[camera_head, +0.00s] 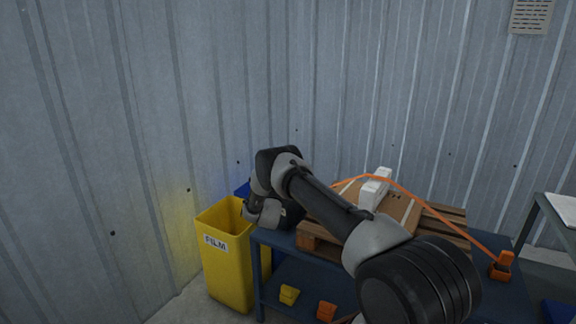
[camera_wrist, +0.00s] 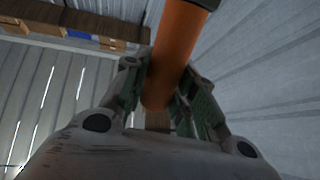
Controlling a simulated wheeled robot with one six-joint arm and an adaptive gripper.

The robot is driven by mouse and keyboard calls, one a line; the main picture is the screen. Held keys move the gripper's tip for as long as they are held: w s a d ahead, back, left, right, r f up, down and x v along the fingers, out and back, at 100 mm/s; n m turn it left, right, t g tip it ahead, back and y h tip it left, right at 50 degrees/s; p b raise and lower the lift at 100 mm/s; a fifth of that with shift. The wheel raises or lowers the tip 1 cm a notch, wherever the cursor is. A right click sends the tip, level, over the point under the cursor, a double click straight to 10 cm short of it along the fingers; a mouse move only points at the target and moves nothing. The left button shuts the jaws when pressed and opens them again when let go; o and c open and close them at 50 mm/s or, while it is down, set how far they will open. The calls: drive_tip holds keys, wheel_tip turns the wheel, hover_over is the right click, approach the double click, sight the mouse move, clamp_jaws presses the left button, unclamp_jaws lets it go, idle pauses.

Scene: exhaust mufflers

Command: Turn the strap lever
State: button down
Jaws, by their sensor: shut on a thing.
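In the wrist view an orange, rounded bar (camera_wrist: 175,45), which looks like the strap lever, runs between the fingers of my gripper (camera_wrist: 167,98). The gripper is shut on it, with a finger on each side. Its upper end carries a dark part at the picture's edge. In the head view an orange strap (camera_head: 430,203) passes over a cardboard box (camera_head: 399,208) on a wooden pallet (camera_head: 452,230). It runs down to an orange fitting (camera_head: 502,265) at the right. My arm hides the box's left side, and my fingers and the lever cannot be made out there.
The pallet stands on a blue table (camera_head: 395,262). White corner pieces (camera_head: 373,190) sit under the strap. A yellow bin (camera_head: 226,262) marked FILM stands left of the table. Yellow (camera_head: 289,294) and orange (camera_head: 326,311) pieces lie on the lower shelf. Corrugated metal walls close off the back.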

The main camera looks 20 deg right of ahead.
drive_tip(key=shift+s+a+f+t, duration=0.2)
drive_tip(key=shift+t, duration=0.1)
drive_tip(key=c, duration=1.1)
unclamp_jaws()
drive_tip(key=shift+c, duration=0.2)
drive_tip(key=shift+f, duration=0.1)
drive_tip(key=shift+s+a+f, duration=0.2)
drive_tip(key=shift+s+f, duration=0.05)
drive_tip(key=s+a, duration=0.7)
drive_tip(key=s, duration=0.2)
drive_tip(key=shift+s+a, duration=0.2)
drive_tip(key=shift+s, duration=0.2)
